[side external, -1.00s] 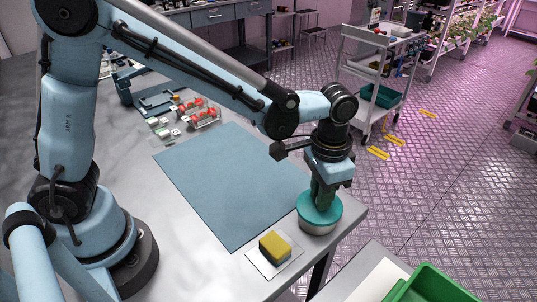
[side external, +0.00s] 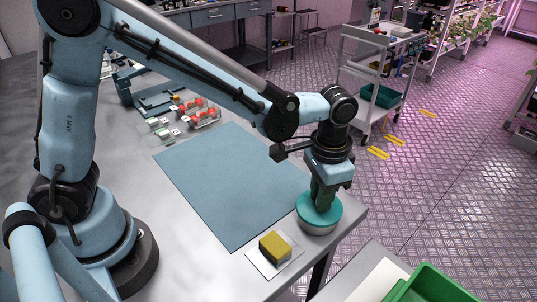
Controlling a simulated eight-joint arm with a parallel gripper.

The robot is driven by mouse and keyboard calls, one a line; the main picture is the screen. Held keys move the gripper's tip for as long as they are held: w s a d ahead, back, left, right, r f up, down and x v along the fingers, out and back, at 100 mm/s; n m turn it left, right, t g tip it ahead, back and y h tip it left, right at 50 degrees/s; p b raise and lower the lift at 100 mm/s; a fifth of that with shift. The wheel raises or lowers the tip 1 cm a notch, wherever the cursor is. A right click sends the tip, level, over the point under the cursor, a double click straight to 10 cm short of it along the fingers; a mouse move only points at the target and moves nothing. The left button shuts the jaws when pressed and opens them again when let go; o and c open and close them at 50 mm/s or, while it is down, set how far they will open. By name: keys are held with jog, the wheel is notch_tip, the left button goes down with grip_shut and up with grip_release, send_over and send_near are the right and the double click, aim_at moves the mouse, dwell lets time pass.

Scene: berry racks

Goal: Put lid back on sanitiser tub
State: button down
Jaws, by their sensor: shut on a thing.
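The sanitiser tub (side external: 318,229) is a short pale metallic cylinder near the right corner of the table. The teal round lid (side external: 307,215) sits on top of it and looks level. My gripper (side external: 321,205) points straight down over the tub, shut on the lid near its middle. The fingertips and the part they grip are partly hidden. Whether the lid is fully seated cannot be told from this view.
A yellow sponge (side external: 275,247) lies on a white square (side external: 262,266) left of the tub. A blue-grey mat (side external: 225,185) covers the table's middle and is bare. Clear punnets with red berries (side external: 203,115) stand behind. A green crate (side external: 430,285) is at lower right, beyond the table edge.

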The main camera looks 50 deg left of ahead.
jog(key=shift+c, duration=2.4)
grip_release()
jog(key=shift+r, duration=2.5)
grip_shut()
